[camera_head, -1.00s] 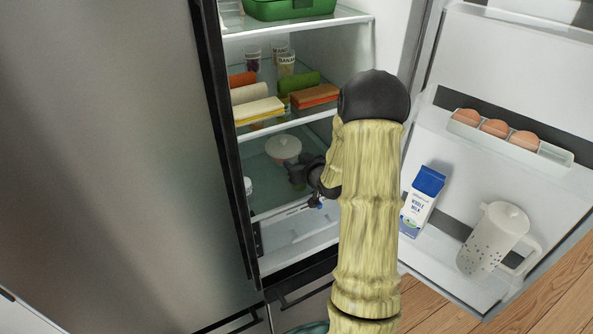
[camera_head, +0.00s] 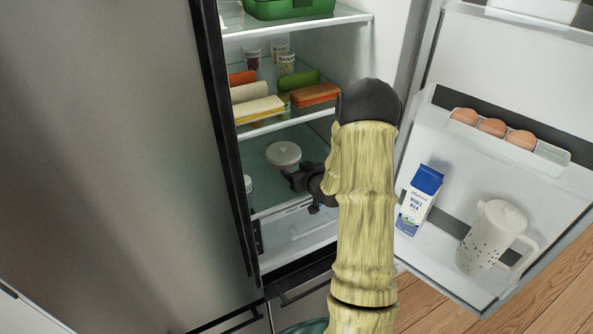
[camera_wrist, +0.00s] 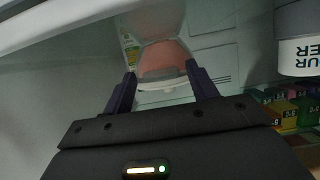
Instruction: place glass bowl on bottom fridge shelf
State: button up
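The glass bowl (camera_head: 283,154), pale and round with pinkish contents, sits on the bottom fridge shelf (camera_head: 263,188), towards its back. My gripper (camera_head: 290,181) is low in the fridge, in front of the bowl and to its right. In the wrist view, my fingers (camera_wrist: 160,75) are spread apart with nothing visibly clamped between them. A clear, pink-filled shape that looks like the bowl (camera_wrist: 165,57) shows beyond the fingertips. My arm hides the right part of the bottom shelf in the head view.
The shelf above (camera_head: 290,123) holds several wrapped foods and cups. A white container (camera_head: 248,184) stands at the bottom shelf's left edge. The open door on the right holds eggs (camera_head: 492,128), a milk carton (camera_head: 419,200) and a white jug (camera_head: 490,236). Wooden floor lies below.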

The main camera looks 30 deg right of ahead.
jog(key=shift+r, duration=0.15)
jog(key=shift+s+d, duration=0.1)
jog(key=shift+s, duration=0.1)
jog(key=b+v, duration=0.3)
jog(key=v, duration=0.8)
jog(key=shift+s+r, duration=0.2)
